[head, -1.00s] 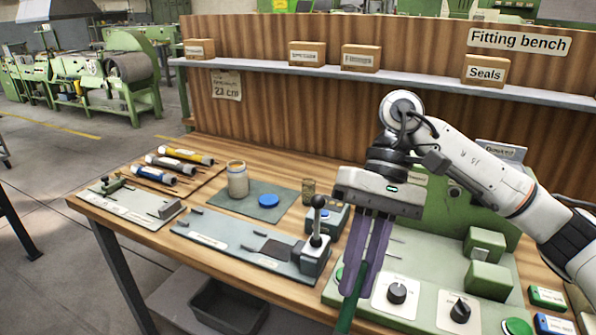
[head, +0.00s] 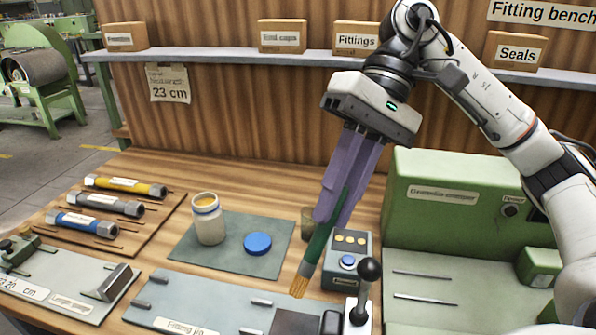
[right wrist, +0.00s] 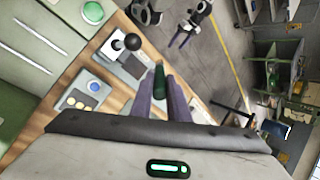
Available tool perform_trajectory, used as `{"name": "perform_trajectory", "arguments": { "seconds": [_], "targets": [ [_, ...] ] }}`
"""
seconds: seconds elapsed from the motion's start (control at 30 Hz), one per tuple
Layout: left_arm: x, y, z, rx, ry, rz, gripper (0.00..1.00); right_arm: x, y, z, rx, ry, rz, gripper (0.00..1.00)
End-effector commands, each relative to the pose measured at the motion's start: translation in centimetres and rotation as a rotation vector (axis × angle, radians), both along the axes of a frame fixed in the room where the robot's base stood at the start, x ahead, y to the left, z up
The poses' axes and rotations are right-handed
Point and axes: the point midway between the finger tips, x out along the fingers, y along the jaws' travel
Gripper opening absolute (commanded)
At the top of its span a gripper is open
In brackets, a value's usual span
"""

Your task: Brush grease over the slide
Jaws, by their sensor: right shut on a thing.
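My right gripper (head: 333,208) is shut on a brush (head: 318,243) with a green handle; its tan bristles point down, close to the front right corner of the grey mat. The right wrist view shows the green handle (right wrist: 159,80) between the purple fingers (right wrist: 161,97). An open white jar (head: 209,222) with yellowish grease stands on the mat, left of the brush. The fitting jig (head: 172,304), a grey plate with pins, a dark block and a black-knobbed lever, lies in front; I cannot tell which part is the slide. My left gripper (right wrist: 181,38) shows small in the right wrist view.
A blue lid (head: 257,243) lies on the grey mat (head: 185,248). A small box with a blue button (head: 347,262) and the lever knob (head: 370,270) stand right of the bristles. A green machine (head: 440,205) fills the right. Several coloured-handled tools lie on a board at left.

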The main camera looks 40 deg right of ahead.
Motion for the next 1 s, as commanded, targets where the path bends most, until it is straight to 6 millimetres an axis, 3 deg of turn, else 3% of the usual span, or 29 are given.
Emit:
{"name": "perform_trajectory", "arguments": {
  "seconds": [0.4,0.6,1.0],
  "targets": [
    [-1.3,-0.7,-2.8,-0.002,0.03,-0.013,0.63,0.0,0.0,-3.3,0.001,-0.002,0.0,0.0],
    [-0.9,-1.3,-2.8,-0.007,0.019,-0.021,0.63,0.0,0.0,-5.0,0.0,-0.003,-0.001,0.0],
    [-0.2,-1.3,-2.0,-0.009,0.003,-0.021,0.63,0.0,0.0,-4.6,0.002,-0.004,0.0,0.0]
  ]
}}
